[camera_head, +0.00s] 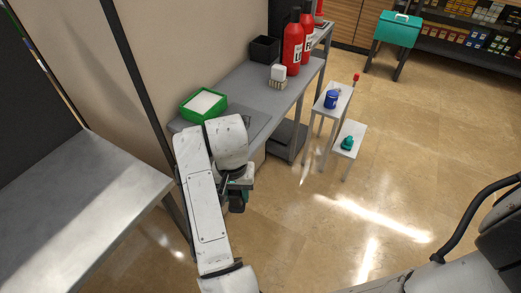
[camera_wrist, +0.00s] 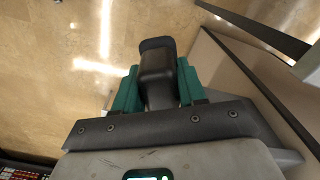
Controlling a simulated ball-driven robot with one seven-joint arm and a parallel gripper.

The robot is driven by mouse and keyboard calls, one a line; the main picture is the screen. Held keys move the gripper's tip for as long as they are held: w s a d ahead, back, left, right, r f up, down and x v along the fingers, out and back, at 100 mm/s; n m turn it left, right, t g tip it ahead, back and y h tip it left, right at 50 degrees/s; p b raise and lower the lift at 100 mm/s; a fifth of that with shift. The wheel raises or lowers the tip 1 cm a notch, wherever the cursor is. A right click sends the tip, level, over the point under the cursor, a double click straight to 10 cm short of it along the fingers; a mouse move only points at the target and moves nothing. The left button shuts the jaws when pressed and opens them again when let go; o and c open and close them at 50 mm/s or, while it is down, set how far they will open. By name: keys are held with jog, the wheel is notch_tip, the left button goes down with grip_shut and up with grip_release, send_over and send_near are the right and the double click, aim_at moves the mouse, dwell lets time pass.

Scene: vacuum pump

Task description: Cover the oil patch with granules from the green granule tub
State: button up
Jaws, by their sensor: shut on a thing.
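The green granule tub (camera_head: 188,112) stands on the near left end of the grey bench (camera_head: 250,82), with white granules (camera_head: 203,101) in it. My gripper (camera_head: 238,190) is below and to the right of the tub in the head view, out past the bench's near end. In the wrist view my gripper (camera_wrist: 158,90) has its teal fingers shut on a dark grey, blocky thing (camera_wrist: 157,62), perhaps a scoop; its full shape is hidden. I cannot make out the oil patch in either view.
Red bottles (camera_head: 292,48), a black bin (camera_head: 265,49) and a small white-topped item (camera_head: 278,72) stand farther along the bench. Small white stands (camera_head: 346,152) hold a blue can (camera_head: 331,98) and a teal item (camera_head: 347,143). A grey table (camera_head: 75,210) is at left. The tiled floor at right is open.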

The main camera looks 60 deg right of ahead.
jog(key=w+a+f+n, duration=0.3)
jog(key=a+f+n, duration=0.6)
jog(key=f+n, duration=0.1)
jog(key=shift+a+f+n, duration=0.25)
jog(key=shift+a+n, duration=0.1)
jog(key=shift+n, duration=0.45)
jog(key=shift+s+d, duration=0.1)
